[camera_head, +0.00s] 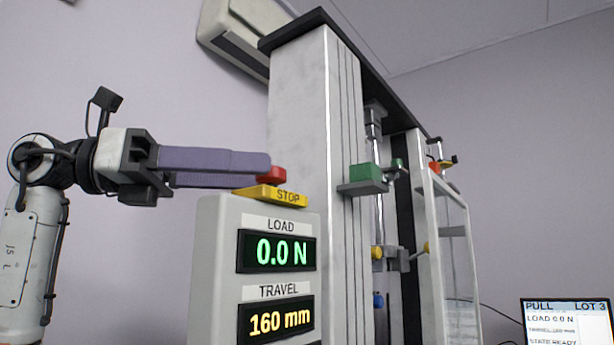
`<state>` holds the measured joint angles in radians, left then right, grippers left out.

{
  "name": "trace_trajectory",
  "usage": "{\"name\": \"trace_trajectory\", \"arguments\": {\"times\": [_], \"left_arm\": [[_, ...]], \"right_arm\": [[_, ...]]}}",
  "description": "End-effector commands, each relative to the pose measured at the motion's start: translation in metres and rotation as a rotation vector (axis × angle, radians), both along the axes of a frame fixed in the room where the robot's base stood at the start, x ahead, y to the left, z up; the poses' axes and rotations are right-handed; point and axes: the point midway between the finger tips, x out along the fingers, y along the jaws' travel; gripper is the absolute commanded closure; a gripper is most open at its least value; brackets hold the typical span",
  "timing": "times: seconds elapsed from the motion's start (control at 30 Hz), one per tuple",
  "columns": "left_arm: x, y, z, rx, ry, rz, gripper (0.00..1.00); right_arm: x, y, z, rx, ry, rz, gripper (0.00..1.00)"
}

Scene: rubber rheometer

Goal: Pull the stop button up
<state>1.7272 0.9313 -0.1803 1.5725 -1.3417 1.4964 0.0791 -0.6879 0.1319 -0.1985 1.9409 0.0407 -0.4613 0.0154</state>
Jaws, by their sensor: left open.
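The red stop button (273,175) sits on top of the pale display post, above a yellow plate (280,196) marked STOP. My left gripper (266,170) comes in from the left, level with the button, with its purple fingers pointing right. The fingers are open, and their tips overlap the button's left side in this view. The near finger hides part of the button. I cannot tell whether the fingers touch it or stand around it. My right gripper is not in view.
The display post (216,265) reads LOAD 0.0 N and TRAVEL 160 mm. The tall pale machine column (300,110) stands close behind and right of the button. A green block (366,178) sits further right. A monitor (565,322) stands at lower right. Space above the button is clear.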

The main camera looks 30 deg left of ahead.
Motion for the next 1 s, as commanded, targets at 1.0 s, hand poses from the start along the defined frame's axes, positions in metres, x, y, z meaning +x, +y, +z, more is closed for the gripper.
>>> {"name": "trace_trajectory", "arguments": {"times": [1.0], "left_arm": [[0.047, -0.056, 0.000, 0.000, 0.001, -0.001, 0.91]], "right_arm": [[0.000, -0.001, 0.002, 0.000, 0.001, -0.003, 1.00]]}}
